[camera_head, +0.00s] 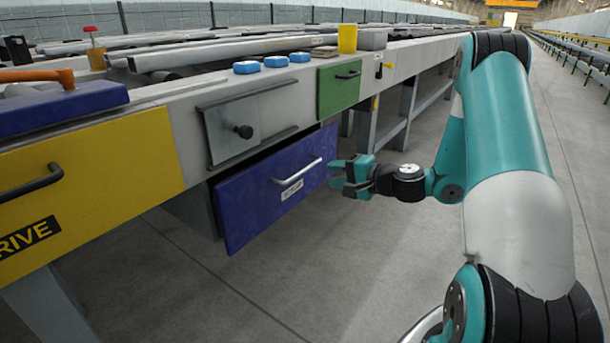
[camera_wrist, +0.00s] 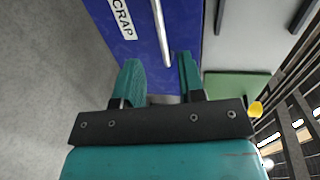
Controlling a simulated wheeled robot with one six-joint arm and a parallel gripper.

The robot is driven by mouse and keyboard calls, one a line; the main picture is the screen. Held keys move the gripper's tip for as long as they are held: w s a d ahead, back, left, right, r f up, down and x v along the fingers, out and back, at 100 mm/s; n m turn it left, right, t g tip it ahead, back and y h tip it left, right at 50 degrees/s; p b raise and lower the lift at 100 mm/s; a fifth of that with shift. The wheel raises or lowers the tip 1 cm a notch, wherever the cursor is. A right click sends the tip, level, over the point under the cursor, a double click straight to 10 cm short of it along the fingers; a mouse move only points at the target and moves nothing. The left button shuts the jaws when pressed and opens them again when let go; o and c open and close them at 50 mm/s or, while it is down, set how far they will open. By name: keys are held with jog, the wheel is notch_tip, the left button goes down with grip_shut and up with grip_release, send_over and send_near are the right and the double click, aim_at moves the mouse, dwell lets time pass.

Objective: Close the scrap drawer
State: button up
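The scrap drawer (camera_head: 262,200) is blue with a bar handle (camera_head: 297,173) and a small label. In the head view it stands out from below the table frame, partly open. My gripper (camera_head: 336,172) is at the right end of the drawer front, its fingers pointing at it. In the wrist view the gripper (camera_wrist: 162,80) has its two teal fingers spread with a gap between them and nothing held. The blue drawer front (camera_wrist: 185,22), its silver handle (camera_wrist: 161,35) and a label reading SCRAP (camera_wrist: 123,18) lie ahead of the fingers. Whether a fingertip touches the front, I cannot tell.
A grey sliding panel with a black knob (camera_head: 243,131) is above the drawer. A green panel (camera_head: 339,88) is to its right and a yellow DRIVE panel (camera_head: 90,185) to its left. Blue blocks (camera_head: 275,61) and a yellow cup (camera_head: 347,38) stand on top. The floor in front is clear.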

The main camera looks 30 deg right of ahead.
aim_at(305, 168)
jog(key=b+x, duration=0.1)
jog(key=x, duration=0.9)
jog(key=shift+b, duration=0.4)
jog(key=shift+c, duration=0.4)
grip_shut()
